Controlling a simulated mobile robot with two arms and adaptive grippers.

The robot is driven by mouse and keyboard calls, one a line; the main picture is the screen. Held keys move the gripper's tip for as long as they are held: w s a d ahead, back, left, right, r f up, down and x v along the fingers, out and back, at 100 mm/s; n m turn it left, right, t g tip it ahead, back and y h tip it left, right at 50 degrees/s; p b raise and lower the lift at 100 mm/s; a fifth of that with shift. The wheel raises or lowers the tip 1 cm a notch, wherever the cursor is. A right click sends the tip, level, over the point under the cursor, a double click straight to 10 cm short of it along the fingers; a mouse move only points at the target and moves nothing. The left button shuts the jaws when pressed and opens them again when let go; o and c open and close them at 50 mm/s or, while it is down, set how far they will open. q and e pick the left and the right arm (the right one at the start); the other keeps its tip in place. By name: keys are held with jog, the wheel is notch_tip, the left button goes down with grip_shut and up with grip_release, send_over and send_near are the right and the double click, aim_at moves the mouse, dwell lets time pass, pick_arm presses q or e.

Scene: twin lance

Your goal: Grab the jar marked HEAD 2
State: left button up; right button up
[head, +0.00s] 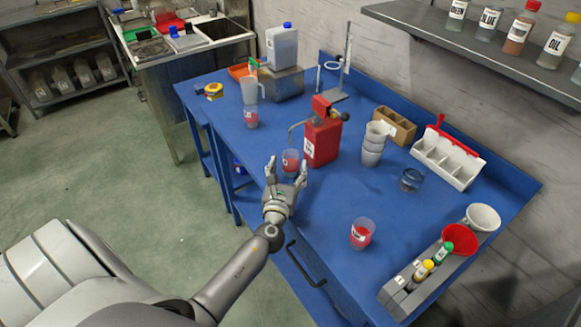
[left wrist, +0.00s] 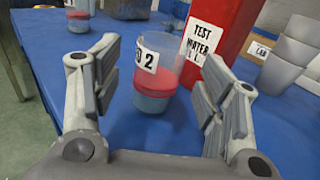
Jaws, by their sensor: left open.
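A clear jar with a pink layer over a blue-grey one stands upright on the blue bench; its label ends in "D 2" in the left wrist view (left wrist: 157,78). The jar also shows in the head view (head: 290,160). My left gripper (head: 287,165) is open, its fingers spread on the near side of the jar. In the left wrist view the jar is beyond and between the fingertips (left wrist: 158,75), not gripped. My right gripper is not in view.
A red can marked TEST WATER (head: 321,138) stands close behind the jar, to its right. Similar jars stand farther back (head: 251,117) and front right (head: 362,236). The bench (head: 310,235) is clear front centre.

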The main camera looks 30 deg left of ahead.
aim_at(289, 165)
pick_arm(q)
jog(key=shift+x, duration=2)
jog(key=shift+f, duration=0.1)
jog(key=shift+c, duration=0.2)
jog(key=c, duration=1)
jog(key=shift+c, duration=0.4)
